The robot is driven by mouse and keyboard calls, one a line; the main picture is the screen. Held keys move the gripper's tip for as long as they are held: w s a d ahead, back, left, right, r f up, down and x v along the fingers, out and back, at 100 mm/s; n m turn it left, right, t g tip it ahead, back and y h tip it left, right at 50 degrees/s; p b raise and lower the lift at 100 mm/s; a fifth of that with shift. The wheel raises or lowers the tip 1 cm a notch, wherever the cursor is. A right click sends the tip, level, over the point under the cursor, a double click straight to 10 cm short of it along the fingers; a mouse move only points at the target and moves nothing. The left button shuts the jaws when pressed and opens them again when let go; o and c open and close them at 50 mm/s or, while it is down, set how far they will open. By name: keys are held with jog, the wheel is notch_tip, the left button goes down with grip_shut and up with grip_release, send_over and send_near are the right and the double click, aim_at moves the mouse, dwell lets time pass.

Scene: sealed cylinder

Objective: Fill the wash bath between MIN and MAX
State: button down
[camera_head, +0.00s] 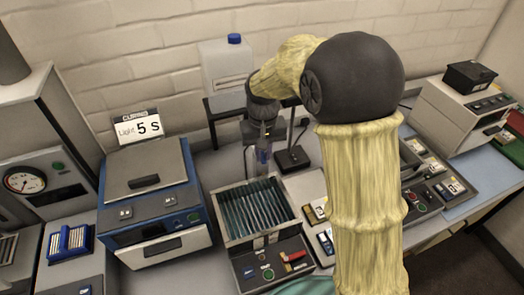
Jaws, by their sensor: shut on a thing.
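My gripper (263,137) points down at the end of my pale, sleeved arm, above the back edge of an open box of upright teal slats (255,207). It is shut on a small, partly clear bluish thing (262,157), mostly hidden by the jaws; I cannot tell exactly what it is. A white container with a blue cap (226,65) stands on a raised dark shelf behind, left of my gripper. I cannot make out any MIN or MAX marks, nor any water level, and cannot tell for sure whether the slatted box is the wash bath.
A blue and grey machine (150,205) with a "Light 5 s" sign (139,128) stands at left. A blue rack (69,242) and a gauge unit (25,180) are further left. A black stand (291,157) is close right of my gripper. A white machine (465,112) stands far right.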

jog(key=shift+w+d+n, duration=0.15)
jog(key=shift+d+n, duration=0.15)
jog(key=shift+n, duration=0.7)
jog(key=c, duration=1.4)
grip_release()
jog(key=shift+c, duration=0.2)
jog(key=shift+r, duration=0.1)
notch_tip(320, 180, up, 17)
jog(key=shift+b, duration=0.35)
jog(key=shift+r, duration=0.1)
